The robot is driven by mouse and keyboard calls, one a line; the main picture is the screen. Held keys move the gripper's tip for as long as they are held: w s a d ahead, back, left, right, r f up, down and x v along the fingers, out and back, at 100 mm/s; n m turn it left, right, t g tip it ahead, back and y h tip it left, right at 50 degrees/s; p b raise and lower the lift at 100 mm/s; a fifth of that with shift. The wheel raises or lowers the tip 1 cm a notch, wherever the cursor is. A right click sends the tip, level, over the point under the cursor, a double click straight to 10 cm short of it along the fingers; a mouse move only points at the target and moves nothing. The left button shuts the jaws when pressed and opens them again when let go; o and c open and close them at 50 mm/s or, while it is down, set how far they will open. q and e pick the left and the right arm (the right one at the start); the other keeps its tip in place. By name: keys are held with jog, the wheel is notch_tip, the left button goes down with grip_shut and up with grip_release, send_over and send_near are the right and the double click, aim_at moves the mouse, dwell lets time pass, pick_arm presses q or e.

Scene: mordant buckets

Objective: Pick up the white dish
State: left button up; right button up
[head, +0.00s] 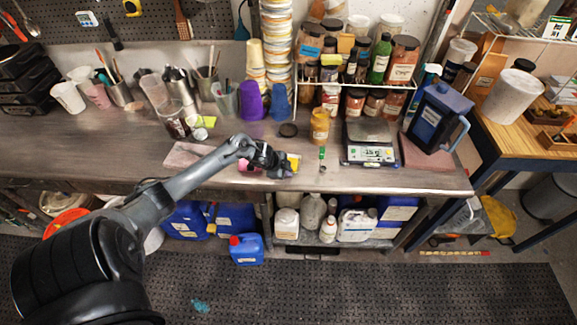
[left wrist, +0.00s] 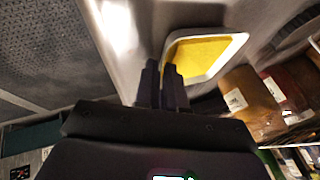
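The white dish (head: 294,160) is a small square dish with yellow powder in it, at the front of the bench in the head view. In the left wrist view the dish (left wrist: 241,42) shows its pale rim and yellow contents. My left gripper (head: 282,168) is at the dish's left side and hides part of it in the head view. In the left wrist view its two dark fingers (left wrist: 161,68) are close together, one on each side of the near rim, and look shut on it. Whether the dish is clear of the bench cannot be told. My right gripper is out of view.
A green-topped vial (head: 322,155) and an amber jar (head: 320,126) stand right of the dish. A scale (head: 369,152) is farther right. A black lid (head: 288,130) lies behind. A flat pinkish slab (head: 188,154) lies left, under my arm. The bench's front edge is close.

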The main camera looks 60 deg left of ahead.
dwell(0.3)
pick_arm(q)
grip_shut()
